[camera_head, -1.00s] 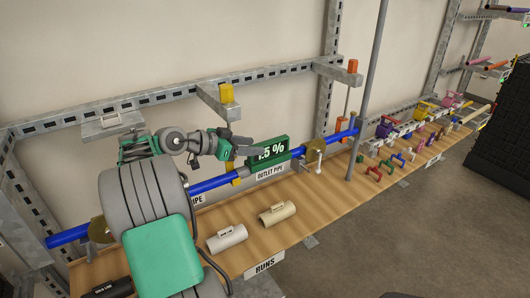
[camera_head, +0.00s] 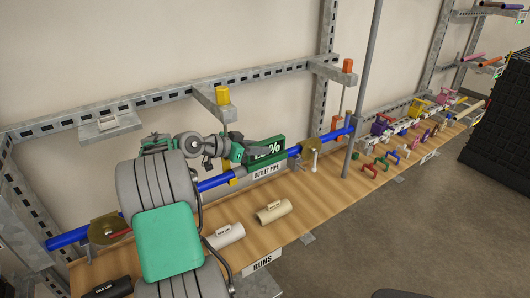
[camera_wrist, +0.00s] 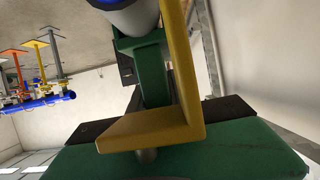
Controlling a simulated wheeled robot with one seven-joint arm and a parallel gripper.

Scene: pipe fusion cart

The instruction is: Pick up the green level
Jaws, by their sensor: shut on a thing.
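The green level (camera_head: 270,146) is a dark green block with a white percent reading on its face. It is at the blue outlet pipe (camera_head: 215,182), above the "OUTLET PIPE" label. My gripper (camera_head: 246,152) is shut on the level at its left part and hides some of the reading. In the wrist view the green level (camera_wrist: 210,155) fills the bottom, with dark finger parts on either side. I cannot tell whether it touches the pipe.
A yellow bracket (camera_wrist: 178,80) stands close in front of the wrist camera. A grey rail with a yellow block (camera_head: 222,95) is above my gripper. A white fitting (camera_head: 225,236) and a beige fitting (camera_head: 273,211) lie on the wooden shelf (camera_head: 330,195).

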